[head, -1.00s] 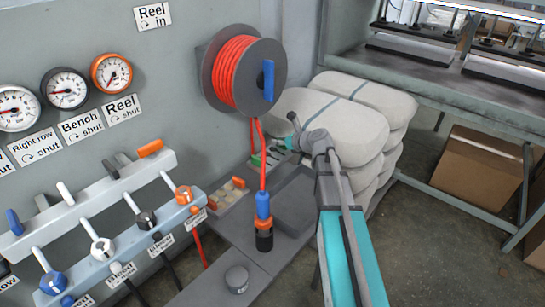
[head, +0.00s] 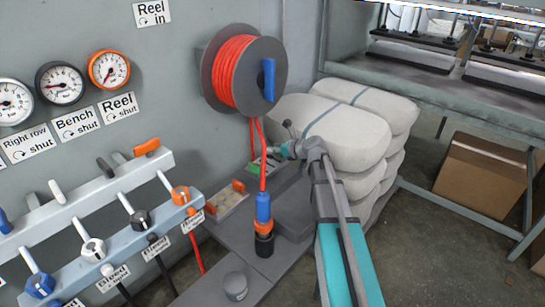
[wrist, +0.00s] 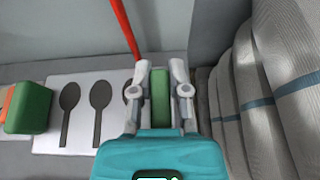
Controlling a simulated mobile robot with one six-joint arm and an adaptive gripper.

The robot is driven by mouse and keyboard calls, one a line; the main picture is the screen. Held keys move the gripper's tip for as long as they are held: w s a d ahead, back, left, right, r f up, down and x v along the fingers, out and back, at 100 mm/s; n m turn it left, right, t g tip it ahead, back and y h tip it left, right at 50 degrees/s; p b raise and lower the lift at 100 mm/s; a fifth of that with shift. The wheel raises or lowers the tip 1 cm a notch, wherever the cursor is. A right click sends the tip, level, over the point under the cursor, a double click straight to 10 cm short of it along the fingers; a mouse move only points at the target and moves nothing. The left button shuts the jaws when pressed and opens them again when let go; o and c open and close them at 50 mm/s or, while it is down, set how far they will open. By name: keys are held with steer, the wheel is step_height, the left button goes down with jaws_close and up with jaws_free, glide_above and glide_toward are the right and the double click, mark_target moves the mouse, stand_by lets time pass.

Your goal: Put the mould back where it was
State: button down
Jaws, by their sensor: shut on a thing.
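In the wrist view, the mould (wrist: 84,130) is a pale plate with dark spoon-shaped hollows and a green block at each end. My gripper (wrist: 160,78) is shut on the right green block, one finger on each side. The left green block (wrist: 28,108) is free. The gripper and its teal body hide part of the plate's right end. In the head view, my gripper (head: 283,151) is at the mould (head: 262,164), behind the red hose and beside the sacks. I cannot tell whether the plate touches the bench.
An orange-handled plate (head: 222,208) lies left of the mould. The red hose (head: 262,165) hangs from the reel (head: 243,75) in front of it. Stacked sacks (head: 335,130) stand close on the right. A small grey pot (head: 236,285) stands on the bench.

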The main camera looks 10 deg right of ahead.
mark_target(274, 155)
steer(key=shift+w+a+f+b, duration=0.1)
steer(key=shift+w+f+b, duration=0.25)
steer(key=shift+f+b, duration=1.55)
steer(key=shift+f, duration=0.05)
steer(key=c, duration=0.6)
jaws_free()
steer(key=shift+r, duration=0.1)
steer(key=p+v, duration=0.4)
steer(key=v, duration=0.6)
steer(key=shift+s+r, duration=0.15)
steer(key=shift+s, duration=0.15)
steer(key=shift+s+d+r+p, duration=0.15)
steer(key=shift+s+d+p, duration=0.2)
steer(key=shift+s+d, duration=0.15)
